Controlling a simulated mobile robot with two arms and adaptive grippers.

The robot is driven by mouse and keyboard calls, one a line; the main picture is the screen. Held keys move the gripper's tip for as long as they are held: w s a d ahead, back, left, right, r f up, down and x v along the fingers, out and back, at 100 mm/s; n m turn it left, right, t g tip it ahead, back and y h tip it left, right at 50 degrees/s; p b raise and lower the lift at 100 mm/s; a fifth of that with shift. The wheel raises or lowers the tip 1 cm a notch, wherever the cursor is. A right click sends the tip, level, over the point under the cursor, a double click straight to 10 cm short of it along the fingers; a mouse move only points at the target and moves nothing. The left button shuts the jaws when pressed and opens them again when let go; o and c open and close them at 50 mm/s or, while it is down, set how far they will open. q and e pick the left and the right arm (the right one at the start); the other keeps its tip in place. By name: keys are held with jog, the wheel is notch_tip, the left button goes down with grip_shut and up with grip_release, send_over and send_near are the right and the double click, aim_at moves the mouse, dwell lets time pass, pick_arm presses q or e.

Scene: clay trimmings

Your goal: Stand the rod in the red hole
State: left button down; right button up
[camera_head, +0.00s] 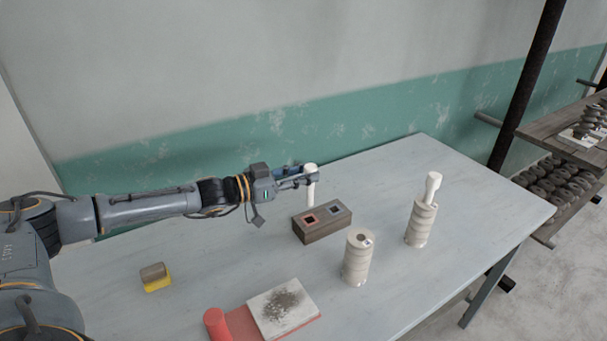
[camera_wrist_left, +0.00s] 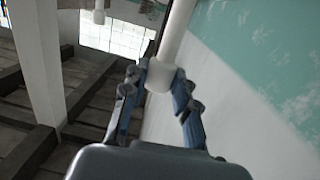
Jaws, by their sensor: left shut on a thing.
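My left gripper (camera_head: 298,179) is shut on a white rod (camera_head: 311,190). The rod stands about upright near the back left end of a brown block (camera_head: 324,228). The block has a red-rimmed square hole (camera_head: 309,220) at left and a grey-blue-rimmed hole (camera_head: 335,209) at right. The rod seems to be behind the block, its lower end hidden or close to the block's back edge; I cannot tell its height. In the left wrist view the rod (camera_wrist_left: 174,40) sits between both fingers (camera_wrist_left: 160,88). My right gripper is not in view.
A red cylinder (camera_head: 216,324), a speckled white slab (camera_head: 283,306) and a yellow-based sponge-like piece (camera_head: 155,278) lie nearer on the table (camera_head: 400,300).

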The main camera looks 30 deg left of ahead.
pick_arm(q)
jog(key=shift+f+b, duration=2.95)
jog(key=shift+f, duration=0.1)
jog(key=shift+f, duration=0.1)
jog(key=shift+f+b, duration=0.35)
jog(key=shift+b, duration=0.05)
jog(key=shift+f, duration=0.2)
jog(key=shift+f+b, duration=0.2)
jog(key=shift+b, duration=0.2)
jog(key=shift+f, duration=0.15)
jog(key=shift+f+b, duration=0.4)
jog(key=shift+b, duration=0.1)
jog(key=shift+f, duration=0.1)
jog(key=shift+f+b, duration=0.5)
jog(key=shift+b, duration=0.1)
